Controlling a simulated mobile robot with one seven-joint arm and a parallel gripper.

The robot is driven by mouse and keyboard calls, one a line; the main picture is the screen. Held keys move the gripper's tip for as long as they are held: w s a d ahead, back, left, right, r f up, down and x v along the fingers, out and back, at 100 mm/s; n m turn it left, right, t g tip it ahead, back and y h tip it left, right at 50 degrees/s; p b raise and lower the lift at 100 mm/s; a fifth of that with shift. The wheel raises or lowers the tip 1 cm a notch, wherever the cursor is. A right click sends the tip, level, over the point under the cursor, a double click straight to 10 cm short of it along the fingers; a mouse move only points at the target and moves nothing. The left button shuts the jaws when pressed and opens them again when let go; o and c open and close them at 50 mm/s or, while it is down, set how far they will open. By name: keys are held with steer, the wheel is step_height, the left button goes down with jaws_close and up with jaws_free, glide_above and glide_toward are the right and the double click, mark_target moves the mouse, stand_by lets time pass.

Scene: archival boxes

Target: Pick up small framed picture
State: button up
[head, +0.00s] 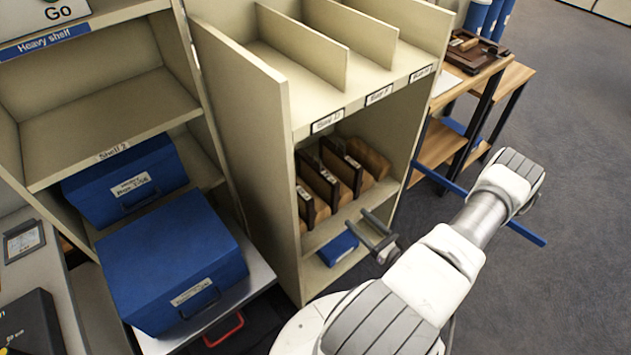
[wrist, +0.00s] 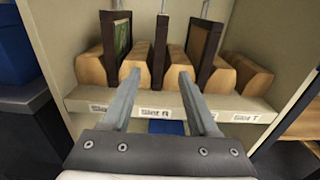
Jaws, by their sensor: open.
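Three dark-framed pictures stand on edge in a wooden-block rack on a cubby shelf. In the wrist view the left frame (wrist: 121,38) shows a green picture, the middle frame (wrist: 160,50) is edge-on, and the right frame (wrist: 205,48) shows a brown face. I cannot tell for sure which is the small one. My gripper (wrist: 158,75) is open and empty, in front of the rack, its fingers pointing at the middle frame, one to each side of its line. In the head view my gripper (head: 358,219) is at the cubby's opening.
The beige cubby unit (head: 240,130) has side walls close around the rack. Slot labels (wrist: 161,113) line the shelf edge. A blue item (head: 338,248) lies on the shelf below. Blue boxes (head: 170,260) stand at left; a wooden table (head: 470,80) is at right.

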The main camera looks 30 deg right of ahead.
mark_target(325, 188)
steer(key=w, duration=0.5)
steer(key=w+a+b, duration=0.1)
steer(key=w, duration=0.4)
steer(key=w+a+b, duration=0.1)
steer(key=w, duration=0.4)
jaws_close()
stand_by(1.0)
